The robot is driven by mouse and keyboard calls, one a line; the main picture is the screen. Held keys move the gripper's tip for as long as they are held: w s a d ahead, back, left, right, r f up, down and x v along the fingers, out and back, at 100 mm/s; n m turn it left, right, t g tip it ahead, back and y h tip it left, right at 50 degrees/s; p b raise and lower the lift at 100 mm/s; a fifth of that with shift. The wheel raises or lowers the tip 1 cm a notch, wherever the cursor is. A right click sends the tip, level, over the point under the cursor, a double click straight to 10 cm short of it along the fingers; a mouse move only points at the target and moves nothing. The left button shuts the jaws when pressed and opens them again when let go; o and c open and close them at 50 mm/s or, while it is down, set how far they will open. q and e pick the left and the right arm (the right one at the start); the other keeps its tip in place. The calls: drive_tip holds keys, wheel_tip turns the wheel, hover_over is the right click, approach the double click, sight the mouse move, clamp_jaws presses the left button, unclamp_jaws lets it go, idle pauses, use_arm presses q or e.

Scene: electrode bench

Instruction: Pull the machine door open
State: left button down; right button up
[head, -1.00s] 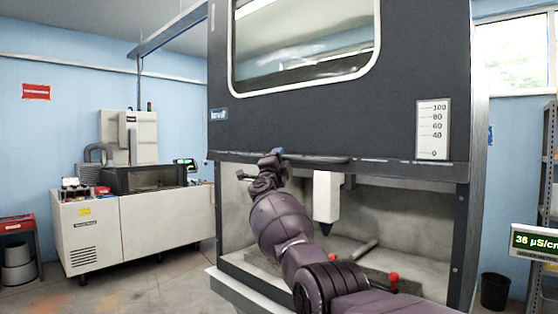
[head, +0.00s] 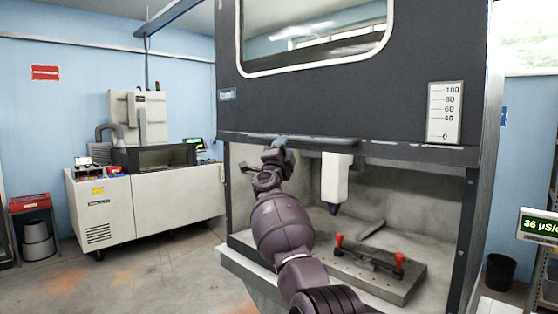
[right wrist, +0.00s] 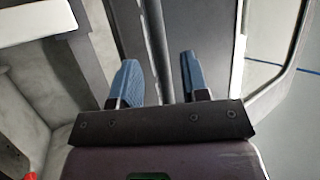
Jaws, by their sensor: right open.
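The machine door (head: 310,106) is a dark grey panel with a large window, and its lower edge hangs above an open work space. A dark handle bar (head: 330,142) runs along the door's lower edge. My right gripper (head: 281,143) is at the left part of this bar. In the right wrist view, the open blue fingers (right wrist: 160,80) stand on either side of the bar (right wrist: 154,40), with gaps showing beside it. My left gripper is not in view.
Below the door are a white tool head (head: 336,178) and a fixture plate (head: 375,274) with red-knobbed clamps. A second machine (head: 150,205) stands at the left wall. A black bin (head: 500,271) is at the right.

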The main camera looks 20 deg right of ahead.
drive_tip(key=shift+v, duration=3)
